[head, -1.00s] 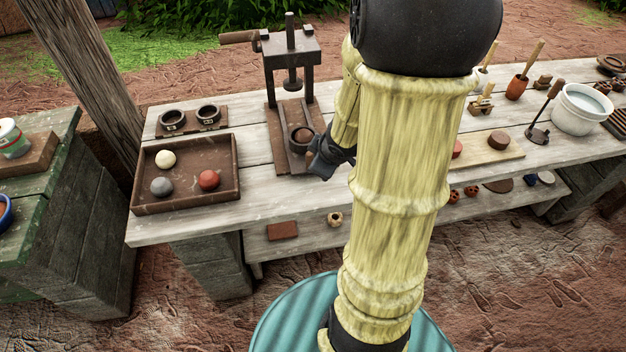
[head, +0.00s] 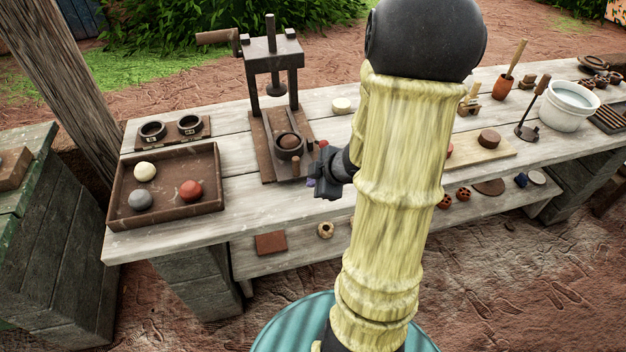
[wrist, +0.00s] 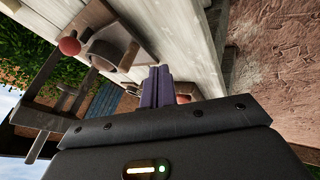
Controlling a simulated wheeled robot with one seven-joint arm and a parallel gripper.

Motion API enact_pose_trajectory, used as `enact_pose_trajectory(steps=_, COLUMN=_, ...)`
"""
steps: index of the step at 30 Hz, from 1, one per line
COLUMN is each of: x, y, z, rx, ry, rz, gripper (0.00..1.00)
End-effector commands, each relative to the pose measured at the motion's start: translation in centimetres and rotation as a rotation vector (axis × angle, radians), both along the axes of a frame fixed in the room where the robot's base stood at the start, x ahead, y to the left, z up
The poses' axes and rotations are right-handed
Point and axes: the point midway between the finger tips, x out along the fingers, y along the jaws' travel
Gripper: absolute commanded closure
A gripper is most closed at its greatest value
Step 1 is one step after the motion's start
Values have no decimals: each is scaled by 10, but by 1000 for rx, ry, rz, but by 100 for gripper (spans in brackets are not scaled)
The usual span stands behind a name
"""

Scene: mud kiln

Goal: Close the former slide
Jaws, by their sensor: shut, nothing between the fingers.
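The former is a dark press (head: 272,50) on a brown base on the bench. Its slide carries a round cup (head: 289,148) with a brown lump in it. The cup sits on the near part of the base, in front of the plunger rather than under it. A small red knob (head: 323,143) shows right of the cup; in the wrist view the red knob (wrist: 69,46) is beside the cup (wrist: 104,52). My gripper (head: 322,186) is by the bench's front edge, right of the slide and apart from it. Its fingers (wrist: 158,86) are together and empty.
A brown tray (head: 116,205) with three balls lies left of the press, and two small cups (head: 189,124) stand behind it. A pale disc (head: 342,105) is right of the press. A board, tools and a white bowl (head: 568,108) stand farther right.

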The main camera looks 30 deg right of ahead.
Motion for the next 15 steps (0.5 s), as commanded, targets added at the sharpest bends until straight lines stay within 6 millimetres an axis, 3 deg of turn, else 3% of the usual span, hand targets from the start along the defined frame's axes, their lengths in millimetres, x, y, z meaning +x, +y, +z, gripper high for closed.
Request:
enact_pose_trajectory(steps=3, x=12, y=3, z=-23, rx=1, ry=2, rz=1, gripper=100)
enact_pose_trajectory(steps=13, x=46, y=12, z=-69, rx=1, ry=2, rz=2, gripper=100)
enact_pose_trajectory(steps=15, x=56, y=7, z=-63, rx=0, ry=0, rz=0, gripper=100)
